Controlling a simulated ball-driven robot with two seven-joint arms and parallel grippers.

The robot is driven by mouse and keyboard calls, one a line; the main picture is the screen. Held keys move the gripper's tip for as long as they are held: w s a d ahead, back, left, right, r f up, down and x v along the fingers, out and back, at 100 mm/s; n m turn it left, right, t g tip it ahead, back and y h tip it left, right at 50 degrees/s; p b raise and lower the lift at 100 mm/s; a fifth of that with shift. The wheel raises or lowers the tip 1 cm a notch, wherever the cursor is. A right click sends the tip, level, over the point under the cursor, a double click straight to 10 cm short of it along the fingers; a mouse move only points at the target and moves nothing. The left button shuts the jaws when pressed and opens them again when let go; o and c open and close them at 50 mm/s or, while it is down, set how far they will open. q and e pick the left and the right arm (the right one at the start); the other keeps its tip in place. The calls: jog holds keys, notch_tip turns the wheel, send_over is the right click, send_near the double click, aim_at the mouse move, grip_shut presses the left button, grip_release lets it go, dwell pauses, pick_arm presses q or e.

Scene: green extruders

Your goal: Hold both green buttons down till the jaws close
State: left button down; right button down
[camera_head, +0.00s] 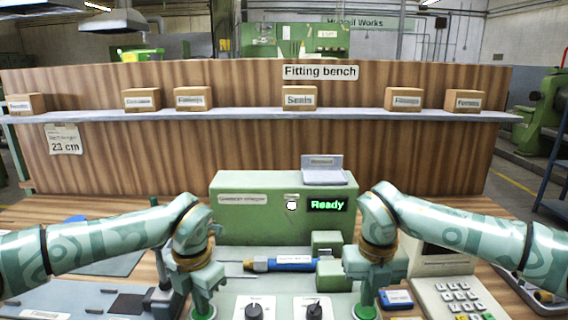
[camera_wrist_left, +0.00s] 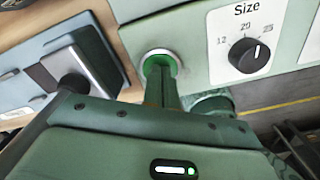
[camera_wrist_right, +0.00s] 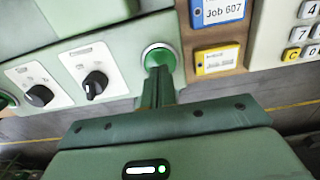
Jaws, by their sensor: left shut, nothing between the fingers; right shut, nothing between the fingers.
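The green machine (camera_head: 235,222) stands mid-bench, its display (camera_head: 327,205) reading "Ready". A blue part with a brass end (camera_head: 290,263) lies across its front beside green blocks (camera_head: 328,242); I cannot tell which are the jaws or how far apart they are. The left green button (camera_wrist_left: 158,62) sits in a pale ring under my left gripper (camera_head: 203,300). The right green button (camera_wrist_right: 158,55) sits likewise under my right gripper (camera_head: 366,298). Both grippers are shut and empty, pointing down with fingertips at the buttons. I cannot tell whether either button is pressed.
Between the buttons are two dark knobs, the left one (camera_wrist_left: 249,55) marked "Size". Right of the right button lie a blue "Job 607" box (camera_wrist_right: 218,15), a yellow box (camera_wrist_right: 216,61) and a keypad (camera_head: 460,296). A grey device (camera_head: 324,170) sits on the machine.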

pick_arm(q)
jog(key=shift+s+f, duration=0.1)
jog(key=shift+f, duration=0.05)
pick_arm(e)
jog(key=shift+f, duration=1.1)
dwell(1.2)
notch_tip(320, 180, up, 8)
dwell(0.7)
jog(key=shift+r, duration=0.1)
pick_arm(q)
notch_tip(320, 180, up, 8)
dwell(0.6)
